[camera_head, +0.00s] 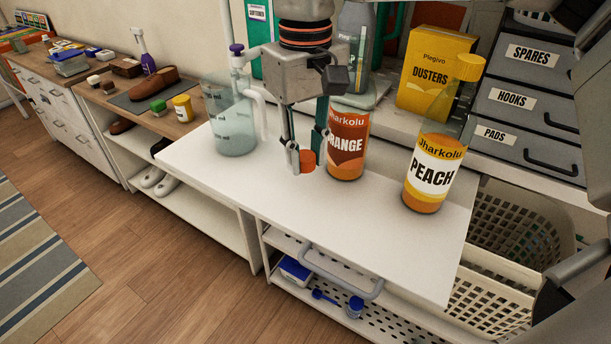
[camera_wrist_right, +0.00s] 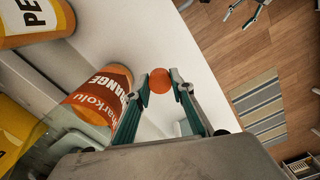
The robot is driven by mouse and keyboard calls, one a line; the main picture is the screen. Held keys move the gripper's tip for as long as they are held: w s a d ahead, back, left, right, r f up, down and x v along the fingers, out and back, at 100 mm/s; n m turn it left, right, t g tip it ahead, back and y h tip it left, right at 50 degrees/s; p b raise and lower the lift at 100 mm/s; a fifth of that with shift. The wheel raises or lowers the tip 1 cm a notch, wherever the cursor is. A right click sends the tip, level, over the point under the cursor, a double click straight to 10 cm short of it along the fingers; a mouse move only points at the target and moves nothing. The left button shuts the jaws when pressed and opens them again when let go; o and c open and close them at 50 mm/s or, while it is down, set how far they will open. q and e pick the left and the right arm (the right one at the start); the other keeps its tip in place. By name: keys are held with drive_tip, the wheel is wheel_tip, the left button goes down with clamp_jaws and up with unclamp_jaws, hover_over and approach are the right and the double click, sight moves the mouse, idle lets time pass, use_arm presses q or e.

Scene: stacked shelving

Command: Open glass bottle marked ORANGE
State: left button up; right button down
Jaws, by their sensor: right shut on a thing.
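The bottle marked ORANGE (camera_head: 348,150) stands upright on the white tabletop, with a brown-orange label. Its lower part also shows in the wrist view (camera_wrist_right: 105,90). In the head view my right gripper partly covers its upper part, so its mouth is not clear. My right gripper (camera_head: 307,161) points down just left of the bottle, shut on a small orange cap (camera_wrist_right: 161,81). The cap is low, at or just above the tabletop; I cannot tell if it touches.
A bottle marked PEACH (camera_head: 435,165) with a yellow cap stands to the right. A clear beaker (camera_head: 232,125) and a purple-topped pump bottle stand left. A yellow dusters box (camera_head: 437,75) and grey drawers (camera_head: 525,95) are behind. The tabletop's front (camera_head: 300,205) is free.

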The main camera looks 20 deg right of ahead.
sight(306, 191)
drive_tip(key=shift+f, duration=2.75)
drive_tip(key=shift+f, duration=0.2)
drive_tip(key=c, duration=1.7)
unclamp_jaws()
wheel_tip(306, 191, up, 12)
drive_tip(key=shift+r, duration=0.2)
